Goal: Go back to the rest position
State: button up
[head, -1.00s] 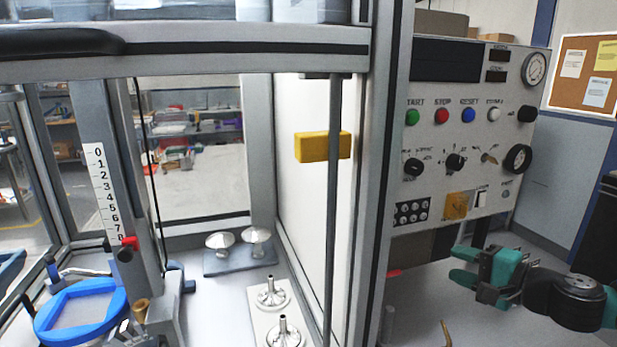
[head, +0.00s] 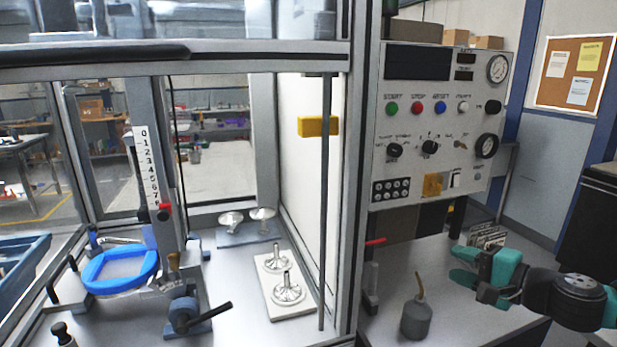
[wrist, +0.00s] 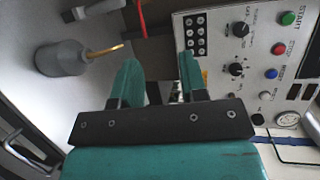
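My gripper (head: 464,268) is at the right of the head view, outside the framed enclosure and below the control panel. In the wrist view its two green fingers (wrist: 160,80) stand apart with a gap between them and nothing held. The control panel (head: 435,125) has green, red and blue buttons, knobs and gauges. It also shows at the right of the wrist view (wrist: 262,60). A grey oil can (head: 416,318) with a brass spout stands on the bench left of my gripper. It shows left of the fingers in the wrist view (wrist: 62,58).
The enclosure's upright post (head: 362,190) stands left of the panel. Inside are a blue ring (head: 118,284), a scaled column (head: 146,190), a white plate (head: 270,300) with two metal parts, and a blue plate (head: 245,238) with two more. A yellow block (head: 318,126) is on the side wall.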

jog(key=s+a+n+g+y+b, duration=0.1)
jog(key=s+a+n+g+b, duration=0.1)
jog(key=s+a+n+g, duration=0.4)
jog(key=s+a+n+g+y+b, duration=0.1)
jog(key=s+a+n+g+b, duration=0.3)
jog(key=a, duration=0.4)
jog(key=s+n+g+h+b, duration=0.2)
jog(key=s+n+h+b, duration=0.2)
jog(key=s, duration=1.2)
jog(key=shift+s+a+f+n+g+h, duration=0.15)
jog(key=shift+s+f+n+g+h, duration=0.2)
jog(key=shift+n+h, duration=1.6)
jog(key=shift+o, duration=0.2)
jog(key=shift+n+y, duration=0.25)
